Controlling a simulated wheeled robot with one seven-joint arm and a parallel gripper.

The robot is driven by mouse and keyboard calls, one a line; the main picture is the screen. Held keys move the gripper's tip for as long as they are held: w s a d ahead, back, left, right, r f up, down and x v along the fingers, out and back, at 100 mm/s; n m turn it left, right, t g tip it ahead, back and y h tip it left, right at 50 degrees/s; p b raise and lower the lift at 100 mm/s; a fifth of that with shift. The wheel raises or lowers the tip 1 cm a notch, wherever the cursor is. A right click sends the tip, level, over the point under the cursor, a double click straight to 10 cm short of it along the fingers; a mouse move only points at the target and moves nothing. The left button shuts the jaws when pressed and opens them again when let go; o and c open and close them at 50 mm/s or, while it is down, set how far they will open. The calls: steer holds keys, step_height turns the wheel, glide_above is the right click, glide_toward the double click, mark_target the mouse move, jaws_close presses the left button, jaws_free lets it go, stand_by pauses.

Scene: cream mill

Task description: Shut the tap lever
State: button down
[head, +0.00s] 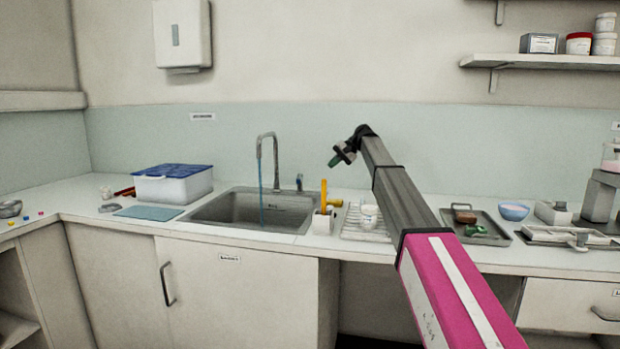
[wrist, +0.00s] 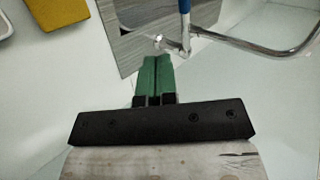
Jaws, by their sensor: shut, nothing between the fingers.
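The tap (head: 267,148) stands at the back of the steel sink (head: 215,208), and a blue stream of water runs from its spout into the basin. The tap lever (head: 299,182), a short post with a blue top, stands right of the spout. In the wrist view, the blue-handled lever (wrist: 185,8) rises from a metal fitting beyond my fingertips, with the curved spout (wrist: 265,48) to the right. My gripper (head: 335,160) is up and to the right of the lever in the head view. Its green fingers (wrist: 156,60) are shut and empty, apparently apart from the lever.
A yellow upright item (head: 323,194) in a white holder stands right of the sink, near the lever. A wire rack (head: 352,231) with cups is beside it. A blue-lidded box (head: 172,184) stands left of the sink. Trays (head: 490,238) and a bowl (head: 514,212) are further right.

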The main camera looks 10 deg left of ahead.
mark_target(299, 179)
steer(key=a+r+x, duration=0.2)
steer(key=x, duration=1)
steer(key=shift+s+a+f, duration=0.2)
steer(key=shift+a+f, duration=0.05)
steer(key=shift+s+a+m+t, duration=0.25)
steer(key=shift+a+m, duration=0.1)
steer(key=shift+a, duration=0.15)
steer(key=shift+s+a+m+t, duration=0.15)
steer(key=shift+a+m+t, duration=0.15)
steer(key=shift+a, duration=0.25)
